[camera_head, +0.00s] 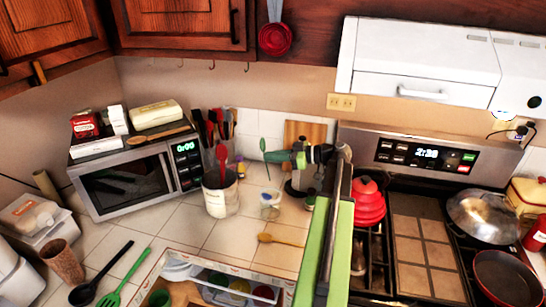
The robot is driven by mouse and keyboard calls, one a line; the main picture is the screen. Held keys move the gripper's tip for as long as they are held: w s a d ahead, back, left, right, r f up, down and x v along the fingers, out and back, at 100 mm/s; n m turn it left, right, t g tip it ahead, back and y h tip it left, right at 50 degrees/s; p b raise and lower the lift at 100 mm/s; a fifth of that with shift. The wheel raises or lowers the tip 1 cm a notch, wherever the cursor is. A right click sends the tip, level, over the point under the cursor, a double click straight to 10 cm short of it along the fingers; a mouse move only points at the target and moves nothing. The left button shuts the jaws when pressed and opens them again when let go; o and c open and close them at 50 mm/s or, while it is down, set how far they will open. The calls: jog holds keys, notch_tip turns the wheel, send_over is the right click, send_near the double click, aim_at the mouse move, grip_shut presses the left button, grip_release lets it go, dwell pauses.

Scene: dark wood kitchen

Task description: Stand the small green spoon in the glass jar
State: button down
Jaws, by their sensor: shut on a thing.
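The small green spoon (263,145) is upright, bowl end up, at the jaws of my gripper (268,157). My gripper reaches in from the right and is shut on the spoon's handle. The glass jar (269,203) is a small clear vessel on the tiled counter, below the spoon in the picture. The handle's lower end is thin and hard to make out; I cannot tell whether it is above the jar's rim or inside it.
A white crock (221,195) with a red utensil stands left of the jar. A yellow spoon (280,240) lies in front. A large green slotted spoon (122,281) lies at lower left. The stove with a red kettle (368,205) is at right. Bare tiles lie around the jar.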

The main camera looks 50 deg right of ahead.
notch_tip(320, 180, down, 12)
jog(key=b, duration=1.2)
jog(key=shift+s+d, duration=0.15)
jog(key=shift+s, duration=0.2)
jog(key=c, duration=1.5)
grip_release()
